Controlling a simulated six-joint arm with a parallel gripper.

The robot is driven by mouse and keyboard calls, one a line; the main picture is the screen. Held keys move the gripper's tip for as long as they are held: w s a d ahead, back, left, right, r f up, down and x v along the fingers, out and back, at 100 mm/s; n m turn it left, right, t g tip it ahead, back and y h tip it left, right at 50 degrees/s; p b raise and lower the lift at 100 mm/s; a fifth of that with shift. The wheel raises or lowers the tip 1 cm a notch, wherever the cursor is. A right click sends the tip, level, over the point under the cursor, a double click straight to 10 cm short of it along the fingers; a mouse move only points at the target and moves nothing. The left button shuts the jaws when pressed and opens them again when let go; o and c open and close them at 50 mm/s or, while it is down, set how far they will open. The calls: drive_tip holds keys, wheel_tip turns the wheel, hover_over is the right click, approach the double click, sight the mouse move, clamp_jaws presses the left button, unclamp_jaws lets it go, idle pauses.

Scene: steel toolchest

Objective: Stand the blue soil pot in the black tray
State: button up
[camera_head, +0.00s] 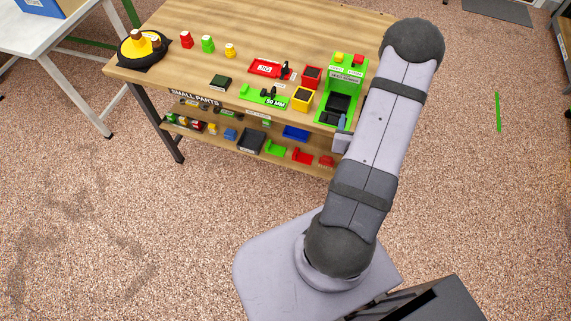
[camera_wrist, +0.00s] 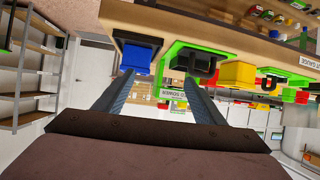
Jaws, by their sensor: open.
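The wrist view looks upside down, with the bench edge along its top. In it a blue block-like thing, which looks like the blue soil pot (camera_wrist: 137,61), sits against a black tray-like piece (camera_wrist: 138,38). I cannot tell whether it stands fully inside or upright. My gripper (camera_wrist: 158,78) is open, with nothing clearly held between its fingers. The left finger's tip is close to the blue pot; contact is unclear. In the head view my gripper (camera_head: 342,124) is at the bench's front edge, partly behind my arm, which hides the pot.
A green stand (camera_head: 345,76) with black parts is beside my gripper. A yellow bin (camera_head: 302,98), a red bin (camera_head: 312,77) and a green 50 mm holder (camera_head: 262,97) are left of it. A lower shelf (camera_head: 215,133) holds several small bins.

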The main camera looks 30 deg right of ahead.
drive_tip(key=w+a+r+n+g+y, duration=0.1)
drive_tip(key=w+a+n+g+y, duration=0.15)
drive_tip(key=a, duration=0.45)
drive_tip(key=w+a+n+g+y, duration=0.1)
drive_tip(key=w+a+n+y, duration=0.15)
drive_tip(key=a, duration=0.45)
drive_tip(key=s+a+r+n+g+y, duration=0.1)
drive_tip(key=s+a+r+g, duration=0.2)
drive_tip(key=s+a, duration=0.3)
drive_tip(key=s+a+r+n+g+y, duration=0.1)
drive_tip(key=s+a+r+g+y, duration=0.1)
drive_tip(key=s+a+r, duration=0.3)
drive_tip(key=s+a+g, duration=0.1)
drive_tip(key=s+a, duration=0.1)
drive_tip(key=a, duration=0.2)
drive_tip(key=shift+s+n, duration=0.15)
drive_tip(key=shift+n, duration=0.15)
drive_tip(key=shift+a+f+g, duration=0.1)
drive_tip(key=shift+f+g, duration=0.05)
drive_tip(key=shift+g, duration=0.1)
